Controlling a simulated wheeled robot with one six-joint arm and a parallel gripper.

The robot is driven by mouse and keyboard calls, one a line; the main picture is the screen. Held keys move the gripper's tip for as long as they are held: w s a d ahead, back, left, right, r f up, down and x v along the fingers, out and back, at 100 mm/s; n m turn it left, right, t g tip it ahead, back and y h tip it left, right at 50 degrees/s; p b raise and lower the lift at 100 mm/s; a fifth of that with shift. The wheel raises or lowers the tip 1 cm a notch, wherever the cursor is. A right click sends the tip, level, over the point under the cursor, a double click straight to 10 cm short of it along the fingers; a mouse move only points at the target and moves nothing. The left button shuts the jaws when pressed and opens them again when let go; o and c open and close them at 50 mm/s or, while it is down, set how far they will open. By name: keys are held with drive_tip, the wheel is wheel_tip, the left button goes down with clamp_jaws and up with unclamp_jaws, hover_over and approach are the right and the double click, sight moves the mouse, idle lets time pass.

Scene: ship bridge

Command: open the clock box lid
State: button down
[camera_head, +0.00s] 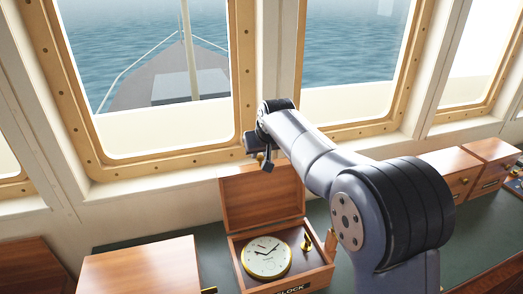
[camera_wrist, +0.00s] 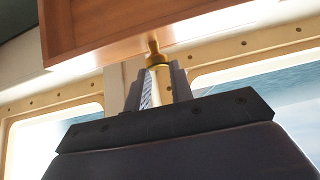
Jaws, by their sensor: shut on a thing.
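The clock box (camera_head: 318,277) is wooden and stands on the green counter, with a "CLOCK" label on its front. Its lid (camera_head: 262,197) is raised and stands about upright at the back of the box. A white-faced clock (camera_head: 266,258) with a brass rim and a small brass piece (camera_head: 307,242) show inside. My gripper (camera_head: 265,160) is at the lid's top edge. In the wrist view the lid (camera_wrist: 110,35) fills the top, and my gripper (camera_wrist: 159,80) is shut on its brass knob (camera_wrist: 155,52).
A closed wooden box (camera_head: 145,268) stands left of the clock box. More wooden boxes (camera_head: 455,170) stand at the right on the counter (camera_head: 215,262). The window frame (camera_head: 160,168) and wall rise close behind the lid and my gripper.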

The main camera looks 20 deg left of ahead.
drive_tip(key=shift+w+r, duration=0.15)
drive_tip(key=shift+r, duration=0.1)
drive_tip(key=c, duration=1.6)
unclamp_jaws()
drive_tip(key=shift+a, duration=0.1)
drive_tip(key=o, duration=0.4)
drive_tip(key=shift+f, duration=0.25)
drive_tip(key=shift+c, duration=0.2)
drive_tip(key=b+v, duration=0.2)
drive_tip(key=v, duration=0.8)
drive_tip(key=shift+r+b, duration=0.35)
